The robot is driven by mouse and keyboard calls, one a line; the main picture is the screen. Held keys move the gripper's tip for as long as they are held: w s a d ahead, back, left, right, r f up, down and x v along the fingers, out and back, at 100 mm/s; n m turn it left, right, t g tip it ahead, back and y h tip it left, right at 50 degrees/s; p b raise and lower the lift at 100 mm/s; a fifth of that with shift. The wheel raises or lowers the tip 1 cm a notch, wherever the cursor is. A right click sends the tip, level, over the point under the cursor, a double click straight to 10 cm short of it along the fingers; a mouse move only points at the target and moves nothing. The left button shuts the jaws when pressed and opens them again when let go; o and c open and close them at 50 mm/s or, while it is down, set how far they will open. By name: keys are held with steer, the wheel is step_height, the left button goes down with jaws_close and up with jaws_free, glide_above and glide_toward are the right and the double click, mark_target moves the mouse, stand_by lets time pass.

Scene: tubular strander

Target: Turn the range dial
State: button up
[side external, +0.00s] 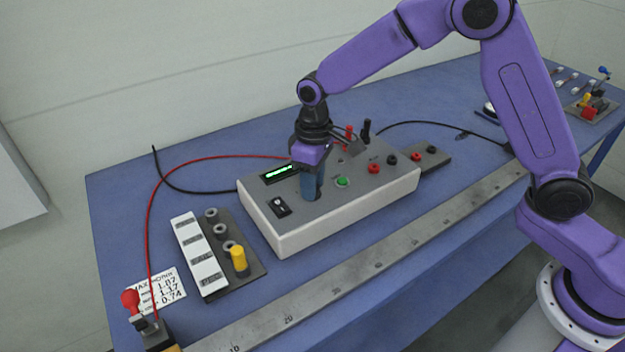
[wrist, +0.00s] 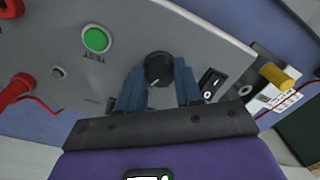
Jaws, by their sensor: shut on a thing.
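The range dial (wrist: 158,69) is a round black knob with a light pointer line on the grey top of the meter box. In the wrist view it sits between the two blue fingers of my gripper (wrist: 159,88), which is shut on it. In the side view my gripper (side external: 312,188) points straight down onto the top of the meter box (side external: 345,215), and its fingers hide the dial. A green button (wrist: 97,39) is beside the dial, and a black rocker switch (wrist: 211,84) is on its other side.
Red and black plugs stand in the box near my wrist, with a red lead (side external: 152,215) running left. A terminal block with a yellow cap (side external: 239,259) lies left of the box. A steel ruler (side external: 330,296) runs along the front. The blue bench (side external: 125,205) is clear at far left.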

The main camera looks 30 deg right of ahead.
steer(key=shift+r+m, duration=0.1)
steer(key=shift+m, duration=2.2)
steer(key=o, duration=1)
steer(key=shift+o, duration=0.2)
step_height(320, 180, up, 17)
steer(key=shift+d+r, duration=0.2)
steer(key=shift+d, duration=0.15)
steer(key=s+d+f+n, duration=0.3)
steer(key=s+d, duration=0.2)
steer(key=s, duration=0.5)
steer(key=s+d+f+n, duration=0.3)
steer(key=s+d, duration=0.3)
steer(key=s, duration=0.4)
steer(key=s+d+f+n, duration=0.3)
steer(key=s+d+n, duration=0.1)
steer(key=s, duration=0.6)
steer(key=shift+s+d+f+t, duration=0.15)
steer(key=shift+s+d+t, duration=0.15)
steer(key=shift+d, duration=0.35)
